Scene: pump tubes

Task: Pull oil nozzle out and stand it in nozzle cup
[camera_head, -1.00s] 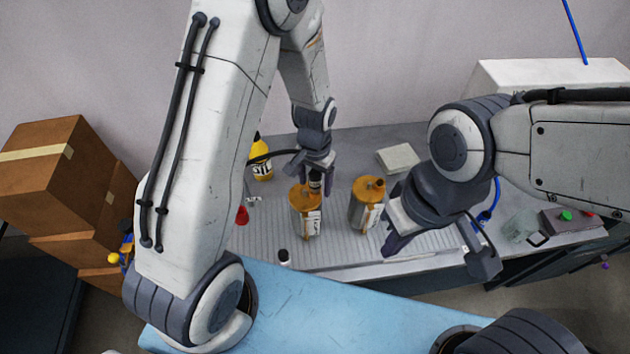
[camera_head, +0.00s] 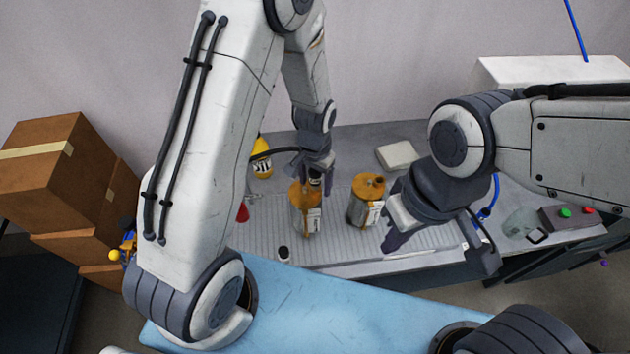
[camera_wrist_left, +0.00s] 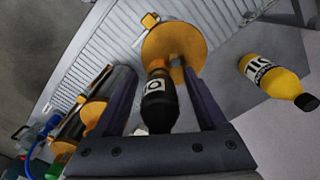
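A black oil nozzle (camera_wrist_left: 160,102) with a white label stands at the orange lid (camera_wrist_left: 176,48) of a canister in the left wrist view. In the head view that canister (camera_head: 304,217) is the left one of two. My left gripper (camera_head: 316,172) is over its lid. Its fingers (camera_wrist_left: 162,88) are on both sides of the nozzle, with gaps visible, so it is open around it. My right gripper (camera_head: 436,250) is open and empty, over the tray's right side. I cannot make out the nozzle cup for certain.
A second orange-lidded canister (camera_head: 366,208) stands right of the first. A yellow oil bottle (camera_head: 262,165) is behind left. A small black-capped bottle (camera_head: 283,254) stands at the ribbed tray's (camera_head: 345,247) front edge. A red object (camera_head: 243,212) is left of the canisters.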

